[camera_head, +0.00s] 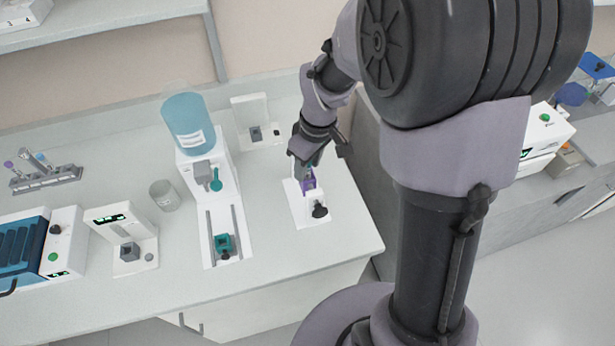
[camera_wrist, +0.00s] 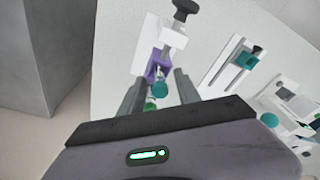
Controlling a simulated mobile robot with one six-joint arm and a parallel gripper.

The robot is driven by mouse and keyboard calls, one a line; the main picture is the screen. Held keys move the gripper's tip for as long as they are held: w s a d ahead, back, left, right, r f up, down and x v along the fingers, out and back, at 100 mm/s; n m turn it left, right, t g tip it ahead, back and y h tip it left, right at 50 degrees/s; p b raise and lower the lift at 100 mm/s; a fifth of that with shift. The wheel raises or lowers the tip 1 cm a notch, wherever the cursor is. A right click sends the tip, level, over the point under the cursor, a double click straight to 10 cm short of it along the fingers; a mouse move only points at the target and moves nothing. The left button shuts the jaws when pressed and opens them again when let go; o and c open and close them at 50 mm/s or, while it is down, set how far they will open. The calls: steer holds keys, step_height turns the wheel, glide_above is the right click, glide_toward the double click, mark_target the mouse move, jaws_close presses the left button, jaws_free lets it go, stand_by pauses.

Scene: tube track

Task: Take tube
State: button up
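My gripper (camera_head: 306,160) is over the small white track stand (camera_head: 326,221) with a purple holder (camera_head: 308,184) and a black knob (camera_head: 319,210). In the wrist view my gripper (camera_wrist: 158,76) is open, one finger on each side of the purple holder (camera_wrist: 151,68). A round teal piece (camera_wrist: 160,90) and a green piece (camera_wrist: 150,105) show between the fingers near the holder. I cannot tell which of these belongs to a tube. No contact with the fingers is visible. In the head view the gripper hides part of the holder.
A white dispenser with a blue bottle (camera_head: 188,122) and a track with a teal clamp (camera_head: 223,242) stands to the left. A rack of tubes (camera_head: 46,180), a grey cup (camera_head: 165,195) and white devices stand farther left. The bench's right edge is close to the stand.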

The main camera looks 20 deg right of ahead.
jaws_close()
step_height(320, 180, up, 10)
steer(key=p, duration=0.3)
